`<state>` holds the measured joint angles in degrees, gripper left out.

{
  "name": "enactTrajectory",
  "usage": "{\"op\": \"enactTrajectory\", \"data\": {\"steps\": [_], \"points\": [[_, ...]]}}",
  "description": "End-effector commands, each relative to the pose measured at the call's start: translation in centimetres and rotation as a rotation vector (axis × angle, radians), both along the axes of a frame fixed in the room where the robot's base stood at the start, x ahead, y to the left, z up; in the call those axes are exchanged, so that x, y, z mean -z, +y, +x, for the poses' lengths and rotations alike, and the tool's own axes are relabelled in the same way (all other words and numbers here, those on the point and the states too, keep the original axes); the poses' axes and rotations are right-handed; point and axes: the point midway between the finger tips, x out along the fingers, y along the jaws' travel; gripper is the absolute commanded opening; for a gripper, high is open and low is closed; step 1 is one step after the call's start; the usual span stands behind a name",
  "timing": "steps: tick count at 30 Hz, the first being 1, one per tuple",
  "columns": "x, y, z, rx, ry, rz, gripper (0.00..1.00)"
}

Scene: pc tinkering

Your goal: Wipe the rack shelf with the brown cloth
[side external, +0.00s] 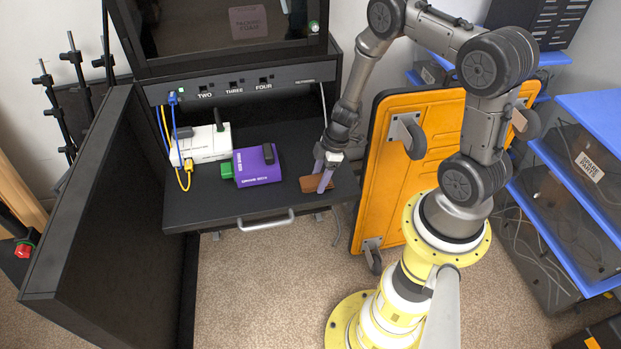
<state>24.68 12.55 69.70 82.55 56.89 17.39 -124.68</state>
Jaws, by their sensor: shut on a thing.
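The brown cloth (312,185) is at the right end of the black rack shelf (225,208), close to the shelf's right edge. My gripper (323,181) points down over it, with its purple-grey fingers shut on the cloth. The cloth looks low, at the shelf surface; whether it presses on the shelf is hard to tell. Part of the cloth is hidden behind the fingers.
A purple box (258,166) with a green connector stands mid-shelf, left of the cloth. A white device (203,146) with blue and yellow cables sits further left. The shelf's front strip is clear. An open black door (115,190) and an orange cart (425,150) flank the rack.

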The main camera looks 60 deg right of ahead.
Motion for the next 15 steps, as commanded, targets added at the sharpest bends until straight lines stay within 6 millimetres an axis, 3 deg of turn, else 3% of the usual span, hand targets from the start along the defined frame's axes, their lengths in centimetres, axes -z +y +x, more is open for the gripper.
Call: {"op": "enactTrajectory", "data": {"steps": [15], "points": [[0.1,-3.3,-3.4,0.004,0.001,0.001,0.00]]}}
